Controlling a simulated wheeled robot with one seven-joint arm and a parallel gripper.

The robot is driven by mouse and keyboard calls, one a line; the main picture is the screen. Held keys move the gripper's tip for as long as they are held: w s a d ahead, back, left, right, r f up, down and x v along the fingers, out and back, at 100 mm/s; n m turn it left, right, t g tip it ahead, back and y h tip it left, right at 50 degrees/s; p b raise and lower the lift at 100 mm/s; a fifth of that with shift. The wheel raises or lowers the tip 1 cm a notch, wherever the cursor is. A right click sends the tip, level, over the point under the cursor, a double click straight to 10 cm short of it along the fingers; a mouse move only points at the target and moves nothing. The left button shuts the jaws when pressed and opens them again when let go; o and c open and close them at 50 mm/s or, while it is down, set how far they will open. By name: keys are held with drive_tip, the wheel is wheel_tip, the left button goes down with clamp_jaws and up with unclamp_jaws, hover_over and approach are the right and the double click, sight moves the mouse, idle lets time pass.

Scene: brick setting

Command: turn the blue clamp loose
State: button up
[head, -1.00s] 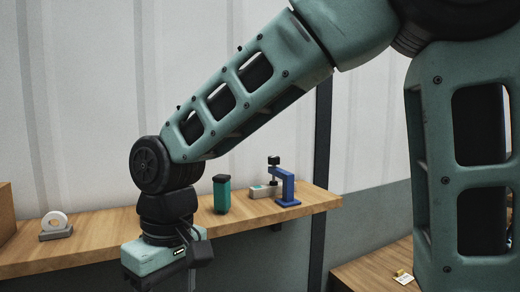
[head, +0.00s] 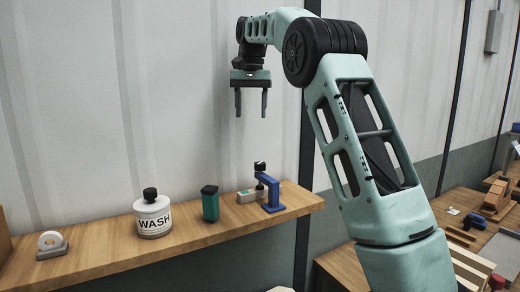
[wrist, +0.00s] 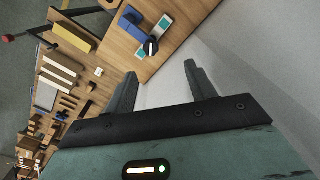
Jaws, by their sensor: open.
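The blue clamp (head: 270,193) stands near the right end of the wooden shelf, with a black knob (head: 259,166) on top. Its arm reaches over a pale block with a teal patch (head: 248,196). In the wrist view the blue clamp (wrist: 131,21) shows at the top, beside the pale and teal block (wrist: 160,32). My gripper (head: 251,110) is open and empty, pointing down, above the shelf and apart from the clamp. Its two fingers also show in the wrist view (wrist: 158,88). Whether the clamp touches the block is too small to tell.
On the shelf (head: 100,262) stand a green container with a dark lid (head: 210,204), a white WASH bottle (head: 153,214) and a white ring on a grey base (head: 51,245). A lower bench (head: 345,267) at right holds several wooden pieces. The wall is close behind.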

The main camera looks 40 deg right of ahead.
drive_tip(key=d+r, duration=0.2)
drive_tip(key=d, duration=0.1)
drive_tip(key=m+p, duration=0.1)
drive_tip(key=p, duration=0.1)
approach(260, 163)
wheel_tip(260, 163, down, 9)
drive_tip(key=shift+r, duration=0.2)
drive_tip(key=c, duration=1)
